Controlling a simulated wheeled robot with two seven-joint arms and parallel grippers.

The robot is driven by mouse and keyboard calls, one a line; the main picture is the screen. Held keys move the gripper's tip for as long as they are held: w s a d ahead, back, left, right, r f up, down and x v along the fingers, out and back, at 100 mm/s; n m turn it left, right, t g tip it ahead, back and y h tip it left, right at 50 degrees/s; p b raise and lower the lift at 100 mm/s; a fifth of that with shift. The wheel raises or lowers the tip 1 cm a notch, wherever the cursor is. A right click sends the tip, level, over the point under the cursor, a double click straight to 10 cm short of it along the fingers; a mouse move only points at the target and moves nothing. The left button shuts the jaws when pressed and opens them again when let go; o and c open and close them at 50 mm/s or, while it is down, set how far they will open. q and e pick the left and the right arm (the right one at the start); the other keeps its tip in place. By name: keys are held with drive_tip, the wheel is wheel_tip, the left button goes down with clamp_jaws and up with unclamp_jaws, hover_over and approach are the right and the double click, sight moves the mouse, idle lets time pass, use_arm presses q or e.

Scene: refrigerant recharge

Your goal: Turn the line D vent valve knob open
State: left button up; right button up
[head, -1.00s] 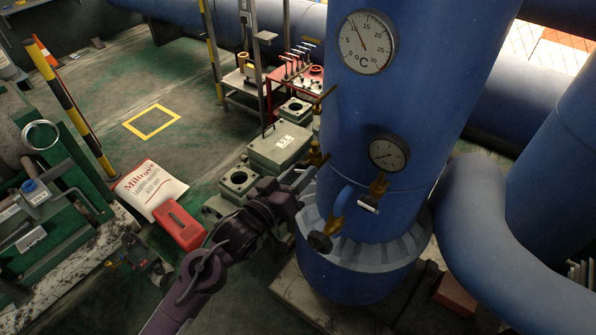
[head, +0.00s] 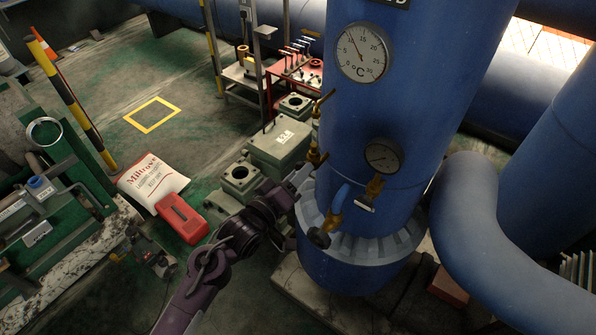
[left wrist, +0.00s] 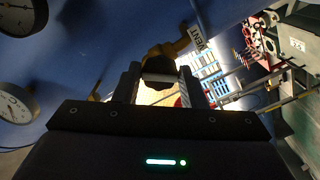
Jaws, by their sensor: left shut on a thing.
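The vent valve is a brass fitting (head: 316,152) on the left side of the tall blue column. In the left wrist view, its brass body (left wrist: 168,48) carries a white tag (left wrist: 197,36) reading "VENT". Its dark knob (left wrist: 160,66) lies between the fingers of my left gripper (left wrist: 160,88). In the head view my left gripper (head: 302,180) reaches the column's left side just below the brass fitting. It is shut on the knob, which the gripper and fitting mostly hide in the head view. My right gripper is in neither view.
A red case (head: 183,218) and white sack (head: 150,180) lie left. Open floor is behind them.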

use_arm(q)
drive_tip(key=n+p, duration=0.2)
drive_tip(key=n, duration=0.1)
drive_tip(key=shift+r, duration=0.2)
drive_tip(key=n+p, duration=0.3)
drive_tip(key=shift+r+n, duration=0.2)
drive_tip(key=shift+n, duration=0.1)
drive_tip(key=o, duration=0.7)
drive_tip(key=shift+f, duration=0.15)
drive_tip(key=shift+o, duration=1.3)
drive_tip(key=shift+s+a, duration=0.1)
